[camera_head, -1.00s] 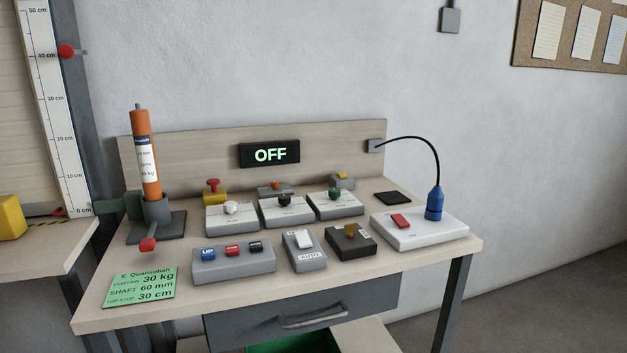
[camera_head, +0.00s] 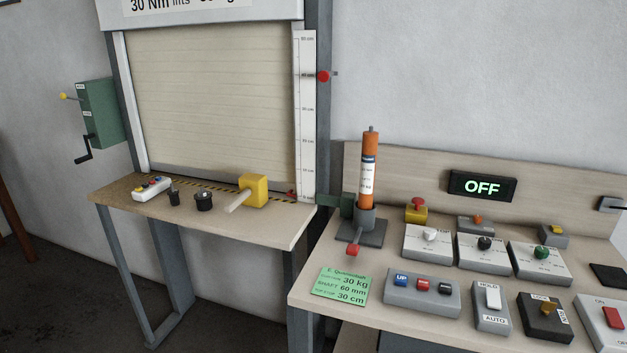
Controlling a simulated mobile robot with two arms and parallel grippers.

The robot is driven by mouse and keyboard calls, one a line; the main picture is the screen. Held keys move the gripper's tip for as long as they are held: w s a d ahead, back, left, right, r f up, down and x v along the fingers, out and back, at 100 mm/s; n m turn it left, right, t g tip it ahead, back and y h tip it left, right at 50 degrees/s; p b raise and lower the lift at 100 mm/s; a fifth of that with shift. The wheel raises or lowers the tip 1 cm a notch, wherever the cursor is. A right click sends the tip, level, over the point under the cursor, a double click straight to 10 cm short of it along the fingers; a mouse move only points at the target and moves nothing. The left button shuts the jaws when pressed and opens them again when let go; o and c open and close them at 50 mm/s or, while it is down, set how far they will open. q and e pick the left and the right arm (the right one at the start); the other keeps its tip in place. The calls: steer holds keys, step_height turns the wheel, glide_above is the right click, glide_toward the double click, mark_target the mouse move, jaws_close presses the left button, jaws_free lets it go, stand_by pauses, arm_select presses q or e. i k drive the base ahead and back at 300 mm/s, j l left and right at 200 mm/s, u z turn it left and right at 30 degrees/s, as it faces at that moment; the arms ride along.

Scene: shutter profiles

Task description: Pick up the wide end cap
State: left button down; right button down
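Two small black parts stand on the left wooden table in front of the shutter. The wider, squat round one (camera_head: 203,202) looks like the wide end cap. The narrower, taller one (camera_head: 174,197) stands just to its left. A yellow mallet-like block with a pale handle (camera_head: 253,190) lies to the right of the wide one, apart from it. Neither of my grippers is in view.
A white button box (camera_head: 151,189) sits at the left table's back left. The shutter (camera_head: 215,95) stands behind. The right bench holds an orange tube (camera_head: 369,175) in a stand, a green card (camera_head: 342,287) and several switch boxes. The left table's front edge is clear.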

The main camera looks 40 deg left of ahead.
mark_target(204, 204)
steer(key=u, duration=1.85)
steer(key=j, duration=0.15)
steer(key=i+u, duration=0.05)
